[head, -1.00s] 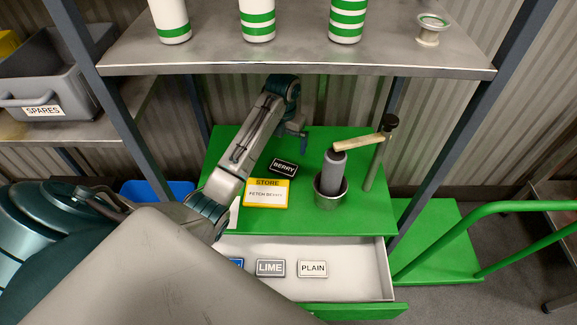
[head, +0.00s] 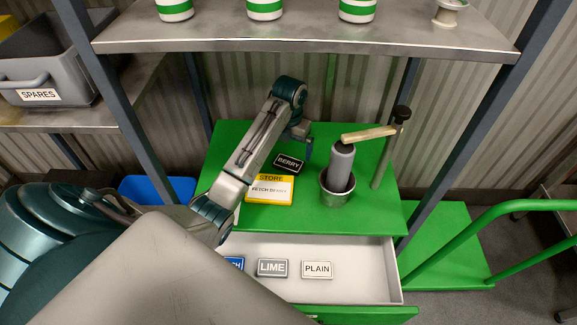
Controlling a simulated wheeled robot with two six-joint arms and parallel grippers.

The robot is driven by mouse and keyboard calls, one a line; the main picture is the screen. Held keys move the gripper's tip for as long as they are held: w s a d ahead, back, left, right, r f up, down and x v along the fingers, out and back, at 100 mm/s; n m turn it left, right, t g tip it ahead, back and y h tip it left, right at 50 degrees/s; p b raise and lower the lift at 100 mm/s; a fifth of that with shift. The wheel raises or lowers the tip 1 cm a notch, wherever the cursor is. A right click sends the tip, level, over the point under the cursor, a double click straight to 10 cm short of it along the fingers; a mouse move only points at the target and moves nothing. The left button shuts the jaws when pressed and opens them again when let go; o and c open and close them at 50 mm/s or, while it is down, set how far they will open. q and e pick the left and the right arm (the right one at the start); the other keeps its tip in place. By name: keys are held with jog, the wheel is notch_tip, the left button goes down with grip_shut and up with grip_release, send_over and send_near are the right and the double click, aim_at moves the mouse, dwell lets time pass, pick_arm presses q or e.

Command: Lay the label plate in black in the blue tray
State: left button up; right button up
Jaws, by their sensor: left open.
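The black label plate (head: 289,164), marked BERRY, lies on the green bench top behind a yellow card. The blue tray (head: 157,188) shows in part at the left, beside the bench; my left arm and a shelf post cover some of it, and its inside is barely seen. My left gripper (head: 302,151) is open and points down close to the far right side of the black plate. I see nothing held in it, and I cannot tell whether it touches the plate. My right gripper is not in view.
A yellow card (head: 270,189) reads STORE, FETCH BERRY. A grey cylinder in a metal cup (head: 337,195) stands right of the plate, under a wooden-handled lever (head: 368,134). An open drawer (head: 360,285) holds LIME, PLAIN and a blue plate. A shelf (head: 300,37) with cans hangs above.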

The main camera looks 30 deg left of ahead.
aim_at(289, 161)
pick_arm(q)
notch_tip(289, 161, down, 2)
jog(key=shift+s+f+b, duration=0.1)
jog(key=shift+b, duration=0.3)
notch_tip(289, 161, down, 2)
jog(key=shift+f, duration=0.55)
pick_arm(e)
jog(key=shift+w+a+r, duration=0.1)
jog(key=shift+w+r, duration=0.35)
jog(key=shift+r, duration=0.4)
pick_arm(q)
jog(key=c, duration=1)
jog(key=shift+o, duration=0.2)
jog(key=shift+r, duration=0.1)
